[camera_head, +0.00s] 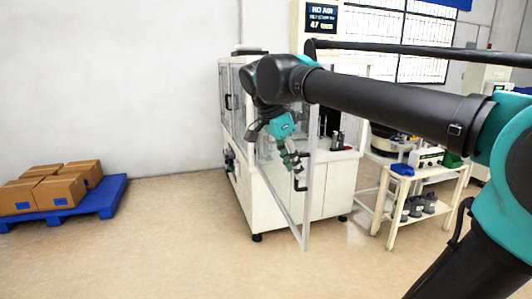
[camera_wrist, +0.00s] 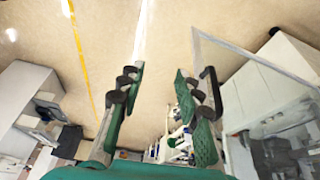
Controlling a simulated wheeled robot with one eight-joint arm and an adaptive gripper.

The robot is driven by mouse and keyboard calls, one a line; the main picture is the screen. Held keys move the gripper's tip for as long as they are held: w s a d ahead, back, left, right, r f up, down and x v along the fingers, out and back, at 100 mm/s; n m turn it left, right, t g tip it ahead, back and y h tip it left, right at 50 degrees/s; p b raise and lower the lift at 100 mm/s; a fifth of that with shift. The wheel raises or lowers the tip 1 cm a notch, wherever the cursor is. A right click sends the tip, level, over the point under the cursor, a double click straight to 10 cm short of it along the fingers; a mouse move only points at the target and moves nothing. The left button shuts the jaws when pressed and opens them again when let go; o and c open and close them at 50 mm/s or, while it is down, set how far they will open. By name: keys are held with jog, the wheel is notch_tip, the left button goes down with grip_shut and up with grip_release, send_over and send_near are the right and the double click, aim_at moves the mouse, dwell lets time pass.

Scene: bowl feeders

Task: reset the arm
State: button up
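My gripper (camera_head: 292,160) hangs at the end of my arm in front of the white machine in the head view, close to the black handle (camera_head: 301,172) of its clear door. In the wrist view my gripper (camera_wrist: 158,72) has its two green fingers apart, with nothing between them. The black door handle (camera_wrist: 211,90) shows there just right of the right finger; whether they touch I cannot tell. The clear door (camera_head: 307,205) stands swung out from the machine cabinet (camera_head: 262,205).
A white cart (camera_head: 408,203) with several dark bottles stands right of the machine. A blue pallet (camera_head: 108,198) with several cardboard boxes lies at the far left. The floor between the pallet and the machine is clear. A yellow line (camera_wrist: 82,55) crosses the floor.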

jog(key=d+f+n+y, duration=0.1)
jog(key=d+f+n, duration=0.2)
jog(key=f, duration=0.6)
jog(key=d+f+n+y, duration=0.1)
jog(key=d+f+n, duration=0.2)
jog(key=f, duration=0.6)
jog(key=s+d+f+n+t+y, duration=0.1)
jog(key=s+d+f+n, duration=0.2)
jog(key=f, duration=0.5)
jog(key=s+d+f+n+t+y, duration=0.1)
jog(key=s+d+f+n, duration=0.2)
jog(key=f, duration=0.5)
jog(key=shift+s+f+n+t, duration=0.15)
jog(key=shift+s+n+t, duration=0.25)
jog(key=shift+s+n, duration=0.45)
